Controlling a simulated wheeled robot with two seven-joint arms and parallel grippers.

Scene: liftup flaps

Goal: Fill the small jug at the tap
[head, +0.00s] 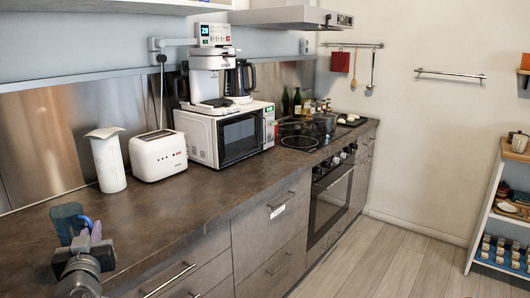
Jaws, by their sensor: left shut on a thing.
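A small blue, see-through jug (67,219) is at the lower left of the head view, over the near end of the dark counter. My left gripper (91,231) is shut on the jug at its right side, and my wrist hides the jug's lower part. I cannot tell whether the jug touches the counter. It looks roughly upright; its contents cannot be made out. No tap shows in this view. My right gripper is not in view.
A tall white pitcher (108,162) and a white toaster (158,157) stand behind the jug along the wall. A microwave (230,135) with a coffee maker (210,75) on top is farther along. The front counter strip (190,207) is clear. Shelves (490,220) stand at right.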

